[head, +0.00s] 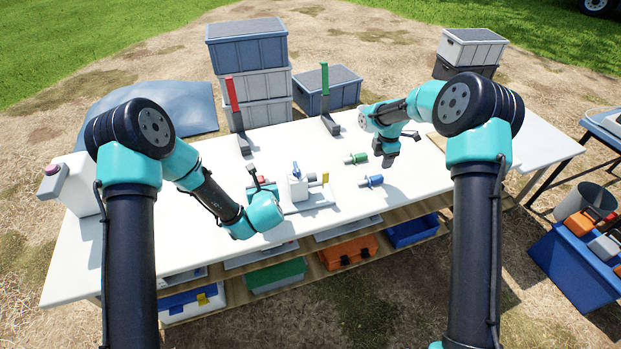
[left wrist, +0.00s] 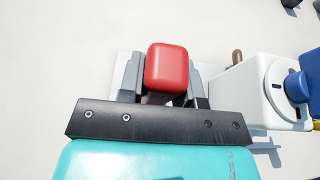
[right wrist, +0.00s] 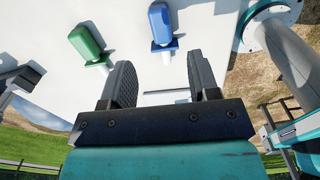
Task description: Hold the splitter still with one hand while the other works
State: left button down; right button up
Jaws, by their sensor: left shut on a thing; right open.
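The splitter (head: 298,188) is a white block with a blue handle on top, on a pale base plate at the middle of the table. In the left wrist view its white body (left wrist: 262,95) is at the right. My left gripper (head: 257,182) is shut on the red grip (left wrist: 167,68) at the splitter's left side. My right gripper (head: 388,155) is open and empty above the table, right of the splitter. A green fitting (head: 356,158) and a blue fitting (head: 371,181) lie apart between them. Both show beyond the right fingers in the right wrist view (right wrist: 160,80).
A red upright (head: 232,95) and a green upright (head: 325,80) stand on dark feet along the table's back. Grey lidded crates (head: 248,45) are stacked behind. The table (head: 330,225) is clear in front.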

aim_at(378, 177)
jog(key=shift+f, duration=4.9)
jog(key=c, duration=0.9)
jog(key=shift+o, duration=0.2)
jog(key=shift+r, duration=3.5)
jog(key=a, duration=0.8)
jog(key=shift+s+a+f, duration=0.1)
jog(key=shift+a+f, duration=0.2)
jog(key=shift+a, duration=0.05)
